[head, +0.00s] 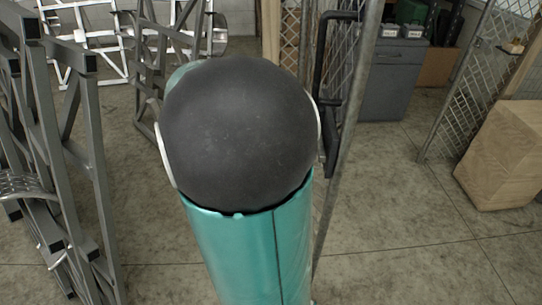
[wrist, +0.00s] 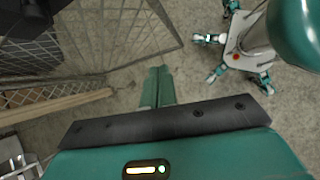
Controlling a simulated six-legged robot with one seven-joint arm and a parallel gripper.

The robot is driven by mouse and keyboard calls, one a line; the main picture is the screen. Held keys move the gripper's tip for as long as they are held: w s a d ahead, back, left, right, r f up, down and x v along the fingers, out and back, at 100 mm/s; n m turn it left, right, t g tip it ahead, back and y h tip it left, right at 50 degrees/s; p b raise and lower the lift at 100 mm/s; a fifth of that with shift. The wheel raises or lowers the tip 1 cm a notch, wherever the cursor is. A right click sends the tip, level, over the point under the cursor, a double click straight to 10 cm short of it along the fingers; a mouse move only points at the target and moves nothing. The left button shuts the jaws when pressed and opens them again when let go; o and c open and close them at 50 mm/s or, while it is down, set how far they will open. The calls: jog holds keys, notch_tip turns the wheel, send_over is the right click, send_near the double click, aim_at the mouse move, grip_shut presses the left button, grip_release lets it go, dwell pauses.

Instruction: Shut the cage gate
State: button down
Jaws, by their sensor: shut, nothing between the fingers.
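The cage gate (head: 350,120) is a wire-mesh panel in a grey metal frame, seen nearly edge-on just right of my arm in the head view. A black handle (head: 323,85) is on it. The gate stands open, with a gap between its frame and the mesh panel at right. In the wrist view a mesh panel with a metal frame (wrist: 165,20), likely the gate, lies up and left of my fingers. My gripper (wrist: 158,72) is shut and empty, with floor visible beyond its tips. My arm hides the gripper in the head view.
A mesh panel (head: 480,75) and a wooden box (head: 505,155) stand at right. A grey cabinet (head: 392,80) stands behind the gap. Grey metal frames (head: 85,150) crowd the left. The concrete floor (head: 400,235) at front right is clear.

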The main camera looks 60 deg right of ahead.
jog(key=s+d+f+n+g, duration=0.1)
jog(key=s+d+f+g, duration=0.2)
jog(key=s+d, duration=0.3)
send_near(327, 189)
jog(key=shift+x, duration=2.95)
